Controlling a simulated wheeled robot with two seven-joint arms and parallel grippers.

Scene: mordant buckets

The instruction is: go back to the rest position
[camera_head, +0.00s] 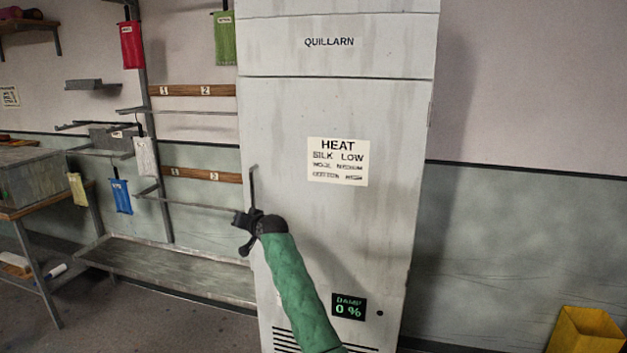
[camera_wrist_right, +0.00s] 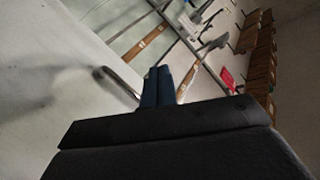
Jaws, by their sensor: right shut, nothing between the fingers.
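My right arm in its green sleeve reaches up from the bottom of the head view. Its dark right gripper (camera_head: 243,219) is in front of the left edge of a tall pale cabinet marked QUILLARN (camera_head: 390,120), near the dark upright handle (camera_head: 253,186). The right wrist view shows the gripper's fingers (camera_wrist_right: 158,86) together and empty, with the handle (camera_wrist_right: 118,86) beside them. I cannot tell whether they touch it. The cabinet door looks closed. My left gripper is in neither view.
A rack with coloured tags, including a red one (camera_head: 131,45) and a blue one (camera_head: 121,197), stands left of the cabinet above a low bench (camera_head: 165,272). A table (camera_head: 30,205) is at far left. A yellow bin (camera_head: 585,330) stands at lower right. Floor shows at lower left.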

